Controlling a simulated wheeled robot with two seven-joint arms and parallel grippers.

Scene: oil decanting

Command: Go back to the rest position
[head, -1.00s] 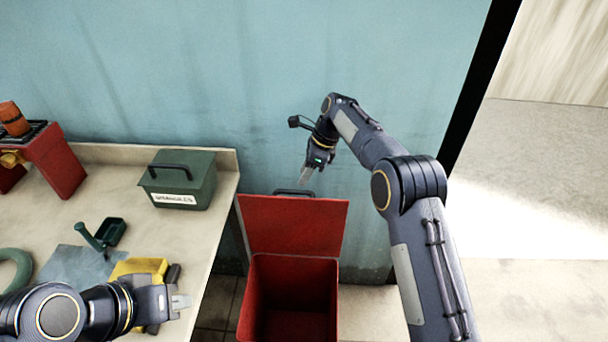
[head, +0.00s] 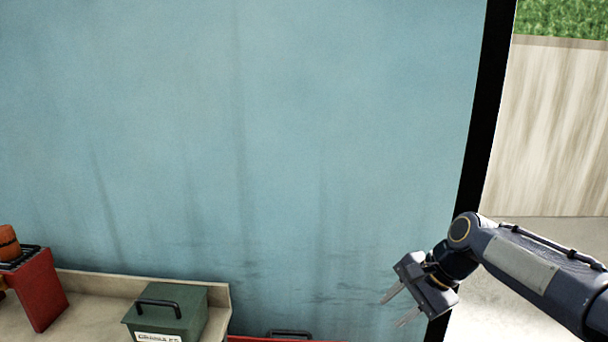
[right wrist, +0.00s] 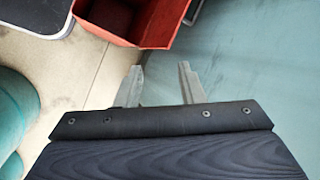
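My right gripper (head: 396,306) is at the lower right of the head view, in front of the blue wall. Its two fingers are apart with nothing between them. The fingers also show apart and empty in the right wrist view (right wrist: 163,85). My left gripper is outside the head view. The red bin's lid (head: 262,339) shows only as a thin strip with its handle at the bottom of the head view. The red bin (right wrist: 152,28) is at the top of the right wrist view, apart from the fingers.
A green box (head: 178,316) with a black handle stands on the workbench (head: 100,284). A red stand (head: 42,290) holding an orange object (head: 8,242) is at the far left. The blue wall (head: 250,150) ends at a dark edge (head: 480,150) right of centre, with an open area beyond.

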